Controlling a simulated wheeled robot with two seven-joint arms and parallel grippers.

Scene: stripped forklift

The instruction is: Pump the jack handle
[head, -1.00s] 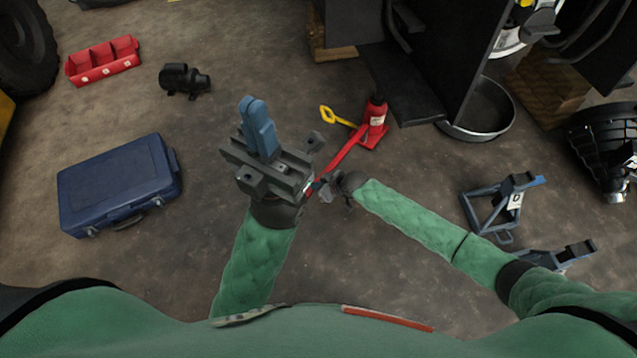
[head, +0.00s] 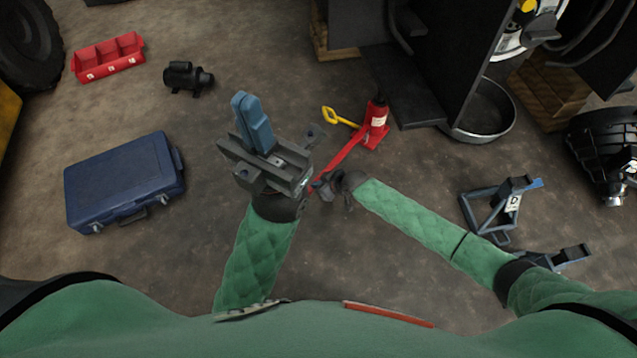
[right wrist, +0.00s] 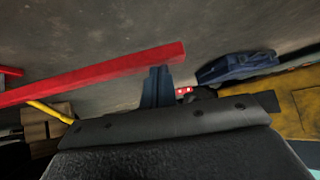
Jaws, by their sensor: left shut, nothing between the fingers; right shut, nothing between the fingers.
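The red bottle jack (head: 377,118) stands upright on the floor, centre right in the head view. Its red handle (head: 347,152) slopes down toward my grippers. My right gripper (head: 322,186) is at the handle's near end, partly hidden by its own wrist. In the right wrist view the red handle (right wrist: 95,78) crosses just above the blue shut fingers (right wrist: 157,82), close to the bar's free end. I cannot tell whether they touch. My left gripper (head: 249,118) is shut and empty, left of the handle, its blue fingers pointing away from me.
A yellow-handled piece (head: 335,116) lies beside the jack. A dark machine with a round metal pan (head: 480,125) stands behind right. Blue stands (head: 500,207) are at right. A blue case (head: 125,183), a black motor (head: 188,78) and a red bin (head: 107,57) are at left.

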